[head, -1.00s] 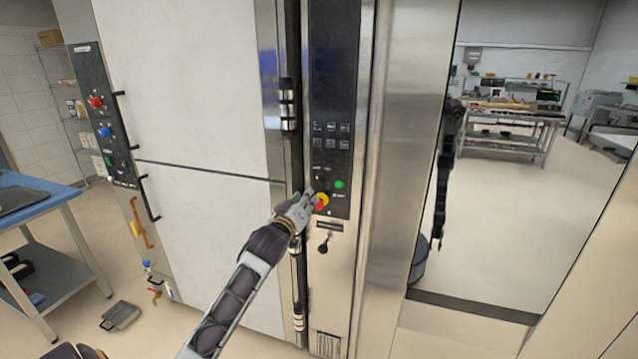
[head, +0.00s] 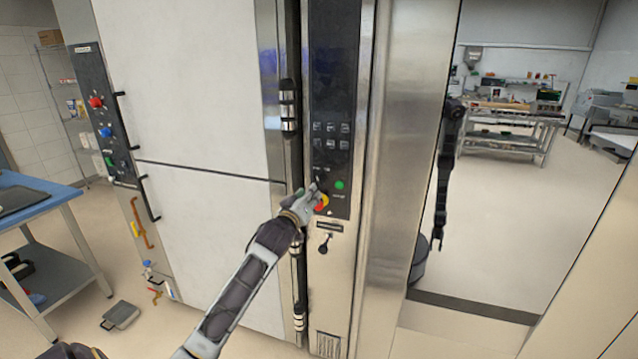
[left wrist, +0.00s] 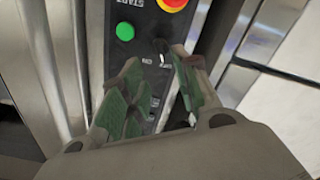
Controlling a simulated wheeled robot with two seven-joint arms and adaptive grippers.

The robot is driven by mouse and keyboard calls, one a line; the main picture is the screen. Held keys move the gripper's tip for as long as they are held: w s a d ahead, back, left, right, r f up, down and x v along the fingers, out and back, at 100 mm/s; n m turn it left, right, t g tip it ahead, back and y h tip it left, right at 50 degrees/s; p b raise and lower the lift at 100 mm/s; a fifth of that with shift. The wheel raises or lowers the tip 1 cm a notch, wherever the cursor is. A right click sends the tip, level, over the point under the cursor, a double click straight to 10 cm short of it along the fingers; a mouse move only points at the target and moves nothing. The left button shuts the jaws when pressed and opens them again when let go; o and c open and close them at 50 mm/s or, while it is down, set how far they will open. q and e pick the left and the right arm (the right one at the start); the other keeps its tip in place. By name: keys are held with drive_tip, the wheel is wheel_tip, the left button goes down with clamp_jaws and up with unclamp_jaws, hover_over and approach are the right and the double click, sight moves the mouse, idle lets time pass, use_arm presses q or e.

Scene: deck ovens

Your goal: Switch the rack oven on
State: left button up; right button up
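The rack oven's dark control panel (head: 330,90) stands upright at the centre of the head view. Low on it are a green button (head: 340,184) and a red and yellow knob (head: 322,203). My left gripper (head: 314,190) is at the panel, just left of the green button, and partly covers the red and yellow knob. In the left wrist view, its two green-padded fingers (left wrist: 155,65) are apart. A small dark rotary switch (left wrist: 160,46) shows between their tips, below the green button (left wrist: 125,31). I cannot tell whether the fingers touch it. My right gripper is not clearly in view.
A black key-like handle (head: 325,243) is below the panel. A blue-topped table (head: 35,195) stands far left. A dark jointed arm (head: 447,170) shows right, possibly a reflection.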

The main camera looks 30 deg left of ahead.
sight(319, 181)
use_arm(q)
drive_tip(key=x, duration=0.6)
drive_tip(key=shift+w+a+p, duration=0.15)
drive_tip(key=shift+w+p, duration=0.2)
drive_tip(key=shift+w, duration=0.35)
drive_tip(key=shift+x, duration=1.45)
drive_tip(key=shift+w, duration=0.15)
use_arm(e)
drive_tip(key=shift+s+a+r, duration=0.25)
drive_tip(key=shift+a+r, duration=0.2)
